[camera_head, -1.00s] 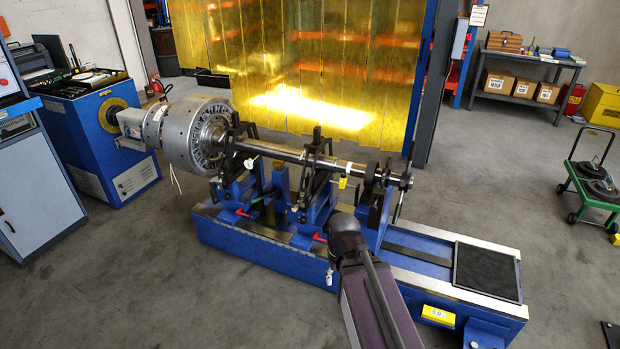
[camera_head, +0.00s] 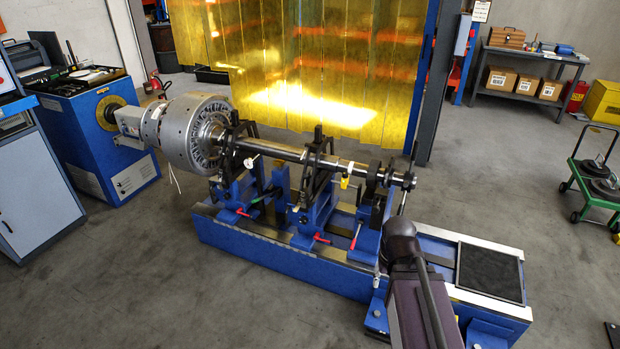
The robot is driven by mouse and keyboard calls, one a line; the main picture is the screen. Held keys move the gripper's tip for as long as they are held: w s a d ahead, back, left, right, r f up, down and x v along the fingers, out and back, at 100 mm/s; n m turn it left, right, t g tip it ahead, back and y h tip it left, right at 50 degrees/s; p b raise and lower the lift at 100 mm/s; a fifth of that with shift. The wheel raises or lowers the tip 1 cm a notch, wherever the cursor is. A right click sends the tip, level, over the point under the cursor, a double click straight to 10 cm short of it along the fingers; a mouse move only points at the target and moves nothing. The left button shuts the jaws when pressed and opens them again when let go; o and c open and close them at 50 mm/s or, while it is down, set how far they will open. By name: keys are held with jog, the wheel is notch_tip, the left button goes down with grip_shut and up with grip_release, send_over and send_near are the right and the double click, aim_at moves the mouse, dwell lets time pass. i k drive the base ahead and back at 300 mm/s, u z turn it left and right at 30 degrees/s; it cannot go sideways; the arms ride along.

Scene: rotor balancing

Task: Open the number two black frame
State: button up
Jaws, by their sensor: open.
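Black frames stand around the long steel shaft (camera_head: 277,151) on the blue machine bed (camera_head: 262,248). One black frame (camera_head: 236,146) is at the left, close to the rotor. Another black frame (camera_head: 314,172) is in the middle of the shaft. No number is readable on them, so I cannot tell by a mark which is number two. Both look closed around the shaft. My gripper (camera_head: 378,279) shows only as a small pale part left of my dark wrist, low in front of the shaft's right end. Its fingers are mostly hidden, and it is apart from the frames. It is open.
A large silver rotor (camera_head: 193,132) sits at the shaft's left end. Red-handled levers (camera_head: 321,238) stick out along the bed's front. A yellow tag (camera_head: 344,182) hangs by the middle frame. A black mat (camera_head: 490,271) lies on the bed's right end. The floor in front is clear.

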aim_at(316, 149)
jog(key=i, duration=1)
